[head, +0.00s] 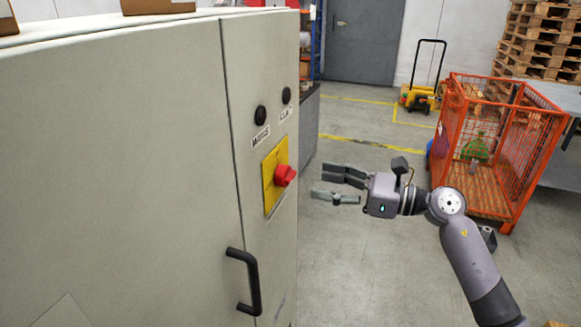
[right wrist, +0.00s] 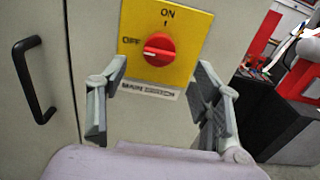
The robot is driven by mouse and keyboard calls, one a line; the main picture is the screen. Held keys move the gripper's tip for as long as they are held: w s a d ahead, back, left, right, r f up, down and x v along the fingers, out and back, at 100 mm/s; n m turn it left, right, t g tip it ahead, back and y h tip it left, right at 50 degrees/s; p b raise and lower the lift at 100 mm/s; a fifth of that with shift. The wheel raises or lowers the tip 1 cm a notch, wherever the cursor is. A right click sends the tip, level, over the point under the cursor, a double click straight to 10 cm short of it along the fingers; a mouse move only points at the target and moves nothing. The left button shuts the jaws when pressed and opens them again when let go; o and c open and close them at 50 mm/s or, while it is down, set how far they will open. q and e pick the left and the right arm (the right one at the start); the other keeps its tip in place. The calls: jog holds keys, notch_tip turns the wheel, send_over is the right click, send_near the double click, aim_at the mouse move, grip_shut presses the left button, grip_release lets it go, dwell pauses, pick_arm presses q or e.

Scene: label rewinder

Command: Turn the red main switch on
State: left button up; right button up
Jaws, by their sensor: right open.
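The red main switch (head: 285,175) is a round knob on a yellow plate (head: 269,185) on the cabinet's narrow front panel. In the right wrist view the red switch (right wrist: 159,49) has its white mark pointing left at OFF, with ON printed above. A label strip, partly readable as MAIN SWITCH, lies below the plate. My right gripper (head: 332,185) is open and empty, to the right of the switch, with a gap between. In the right wrist view its fingers (right wrist: 157,95) stand either side of and below the knob, not touching it. My left gripper is not in view.
The cabinet (head: 120,150) fills the left. A black handle (head: 251,281) is below the switch, and two black knobs (head: 260,115) (head: 286,95) sit above it. An orange mesh cage (head: 490,150) and pallets (head: 545,40) stand right. The floor between is open.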

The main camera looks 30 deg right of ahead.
aim_at(293, 176)
jog(key=p+x, duration=0.2)
jog(key=x, duration=0.5)
jog(key=shift+w+a+r, duration=0.1)
jog(key=shift+w+r, duration=0.05)
jog(key=shift+w, duration=0.1)
jog(key=shift+w+a, duration=0.2)
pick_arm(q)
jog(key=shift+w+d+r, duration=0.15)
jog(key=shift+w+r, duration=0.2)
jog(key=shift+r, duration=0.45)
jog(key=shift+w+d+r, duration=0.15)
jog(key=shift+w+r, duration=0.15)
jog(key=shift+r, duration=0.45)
pick_arm(e)
jog(key=shift+a, duration=0.1)
jog(key=c, duration=1.2)
jog(key=shift+o, duration=0.2)
